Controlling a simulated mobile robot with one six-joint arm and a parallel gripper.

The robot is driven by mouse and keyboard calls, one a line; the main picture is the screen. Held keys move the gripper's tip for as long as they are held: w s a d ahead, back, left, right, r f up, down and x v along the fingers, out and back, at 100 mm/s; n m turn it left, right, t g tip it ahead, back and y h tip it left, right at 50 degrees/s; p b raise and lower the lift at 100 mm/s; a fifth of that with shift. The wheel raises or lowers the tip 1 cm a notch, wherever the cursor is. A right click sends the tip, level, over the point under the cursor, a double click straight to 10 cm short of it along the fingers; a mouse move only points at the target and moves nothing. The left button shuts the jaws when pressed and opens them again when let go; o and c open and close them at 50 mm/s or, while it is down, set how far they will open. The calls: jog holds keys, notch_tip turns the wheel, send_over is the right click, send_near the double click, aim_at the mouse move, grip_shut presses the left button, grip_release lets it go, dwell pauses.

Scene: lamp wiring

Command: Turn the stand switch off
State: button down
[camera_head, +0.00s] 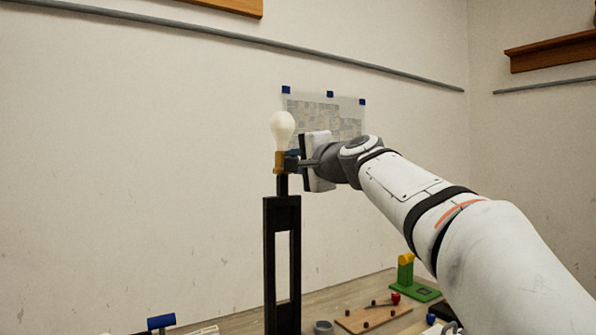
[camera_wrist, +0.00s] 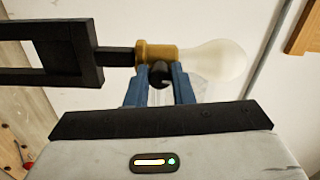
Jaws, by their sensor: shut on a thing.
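The black stand (camera_head: 269,260) rises upright in the head view, with a brass socket (camera_head: 279,162) on top. A pale white bulb (camera_head: 282,128) sits in the socket and shows no clear glow. In the wrist view the socket (camera_wrist: 155,54) and bulb (camera_wrist: 218,60) lie sideways. The dark round switch knob (camera_wrist: 159,76) sticks out from the socket's side. My gripper (camera_wrist: 159,84) has its two blue fingers on either side of this knob and is shut on it. In the head view my gripper (camera_head: 291,160) meets the socket from the right; the knob is hidden there.
A wooden board (camera_head: 373,317) with small dark pegs and a red-handled tool lies on the table below. A green stand (camera_head: 416,288) with a yellow top is behind it. A taped sheet (camera_head: 335,113) hangs on the wall.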

jog(key=shift+n, duration=0.4)
jog(key=c, duration=1.3)
grip_release()
jog(key=shift+o, duration=0.2)
jog(key=shift+b, duration=0.3)
jog(key=b+v, duration=0.1)
jog(key=v, duration=0.6)
jog(key=shift+s+d+b, duration=0.3)
